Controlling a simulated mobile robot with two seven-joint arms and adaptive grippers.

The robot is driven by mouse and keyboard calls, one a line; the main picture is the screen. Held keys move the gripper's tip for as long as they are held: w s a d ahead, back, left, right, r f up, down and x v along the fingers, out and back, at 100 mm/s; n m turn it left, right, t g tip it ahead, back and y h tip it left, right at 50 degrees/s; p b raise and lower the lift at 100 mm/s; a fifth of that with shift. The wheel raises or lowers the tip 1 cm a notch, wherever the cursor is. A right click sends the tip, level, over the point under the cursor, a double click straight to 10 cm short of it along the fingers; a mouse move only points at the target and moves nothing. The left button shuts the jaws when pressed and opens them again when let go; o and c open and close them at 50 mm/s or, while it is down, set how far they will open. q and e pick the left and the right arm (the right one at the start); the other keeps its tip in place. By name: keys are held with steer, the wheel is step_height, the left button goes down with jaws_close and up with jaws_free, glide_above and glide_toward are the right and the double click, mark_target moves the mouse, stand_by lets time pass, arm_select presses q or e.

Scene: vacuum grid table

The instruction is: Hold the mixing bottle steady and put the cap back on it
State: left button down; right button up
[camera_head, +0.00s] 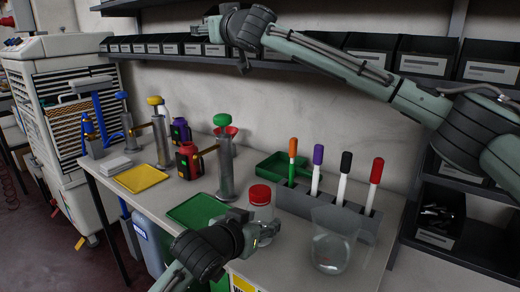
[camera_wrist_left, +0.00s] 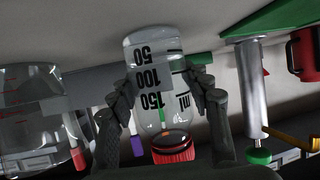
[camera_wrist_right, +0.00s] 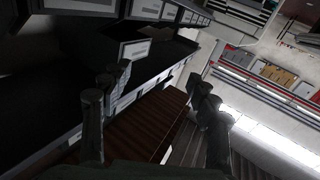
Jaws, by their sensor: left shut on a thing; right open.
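The mixing bottle (camera_head: 262,212) is clear and stands upright near the table's front edge. The red cap (camera_head: 260,193) sits on its mouth; how tightly it is seated I cannot tell. In the left wrist view the bottle (camera_wrist_left: 155,75) shows upside down with black volume marks, and the cap (camera_wrist_left: 173,149) is at its neck end. My left gripper (camera_head: 262,232) is shut around the bottle's body, a finger on each side. My right gripper (camera_head: 220,45) is open and empty, high up near the wall shelf, far from the bottle.
A clear beaker (camera_head: 333,240) stands right of the bottle. A grey rack (camera_head: 300,199) with several markers is behind it. A green tray (camera_head: 197,209) and metal pump stand (camera_head: 225,172) are to the left. Shelf bins (camera_head: 360,50) are close to my right arm.

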steer(key=s+a+r+n+g+y, duration=0.3)
steer(key=s+a+n+y, duration=0.2)
steer(key=n, duration=0.8)
steer(key=s+a+r+n+g+y, duration=0.3)
steer(key=s+a+n+y, duration=0.25)
steer(key=n, duration=0.65)
steer(key=s+a+f+n+g+h, duration=0.25)
steer(key=s+f+n+g, duration=0.75)
steer(key=n, duration=1.1)
steer(key=s+d+f+n+g+h, duration=0.1)
steer(key=d+f+n+h, duration=0.35)
steer(key=f+n, duration=0.25)
steer(key=s+d+f+n+h, duration=0.1)
steer(key=d+f+n+h, duration=0.35)
steer(key=f+n, duration=0.25)
steer(key=d+f+n+h, duration=0.1)
steer(key=d+n+h, duration=0.1)
steer(key=d, duration=0.3)
steer(key=w+d+f+n+h, duration=0.1)
steer(key=d+n+h, duration=0.1)
steer(key=d, duration=0.3)
steer(key=w+d+f+n+h, duration=0.1)
steer(key=d+f+n+h, duration=0.1)
steer(key=d, duration=0.3)
steer(key=shift+d+f+n+h, duration=0.1)
steer(key=shift+n+h, duration=0.4)
steer(key=shift+n, duration=0.3)
